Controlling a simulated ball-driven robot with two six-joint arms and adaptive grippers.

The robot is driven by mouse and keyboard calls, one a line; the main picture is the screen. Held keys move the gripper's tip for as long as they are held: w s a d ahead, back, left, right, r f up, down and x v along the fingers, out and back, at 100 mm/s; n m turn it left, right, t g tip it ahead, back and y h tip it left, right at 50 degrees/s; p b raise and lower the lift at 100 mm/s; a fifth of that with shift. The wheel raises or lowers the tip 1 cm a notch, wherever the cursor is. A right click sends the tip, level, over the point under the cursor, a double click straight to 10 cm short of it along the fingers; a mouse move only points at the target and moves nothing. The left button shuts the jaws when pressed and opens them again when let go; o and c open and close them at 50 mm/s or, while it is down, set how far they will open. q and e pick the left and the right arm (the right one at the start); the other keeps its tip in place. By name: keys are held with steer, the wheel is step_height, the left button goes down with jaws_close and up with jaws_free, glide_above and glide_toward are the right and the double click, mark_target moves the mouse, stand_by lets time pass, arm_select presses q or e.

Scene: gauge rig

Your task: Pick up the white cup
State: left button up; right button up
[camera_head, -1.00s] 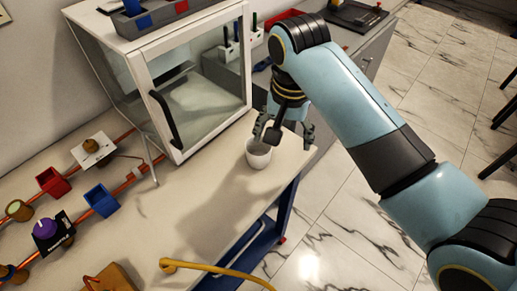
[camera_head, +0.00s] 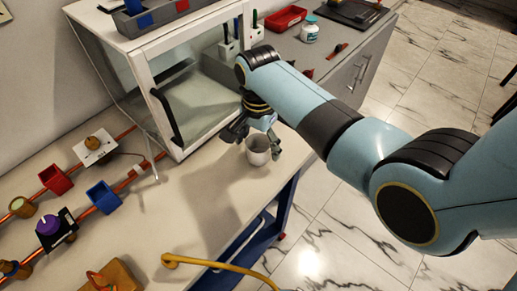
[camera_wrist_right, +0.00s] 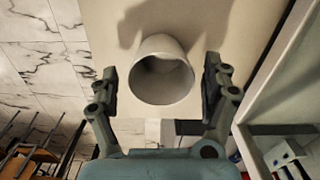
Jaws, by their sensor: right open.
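The white cup (camera_head: 258,151) stands upright near the right edge of the table, in front of the glass cabinet. It also shows in the right wrist view (camera_wrist_right: 162,72), its dark open mouth facing the camera. My right gripper (camera_head: 255,140) is open, just above and around the cup. In the right wrist view its two fingers (camera_wrist_right: 160,85) are spread, one on each side of the cup, with a gap on both sides. The cup is not held. My left gripper does not show.
The glass-fronted cabinet (camera_head: 195,100) stands close behind the cup, its black handle facing the table. Red and blue boxes (camera_head: 103,197) sit along an orange pipe at left. A yellow hose (camera_head: 215,265) lies at the front. The table middle is clear.

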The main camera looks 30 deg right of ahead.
steer(key=shift+f, duration=0.8)
steer(key=c, duration=1.3)
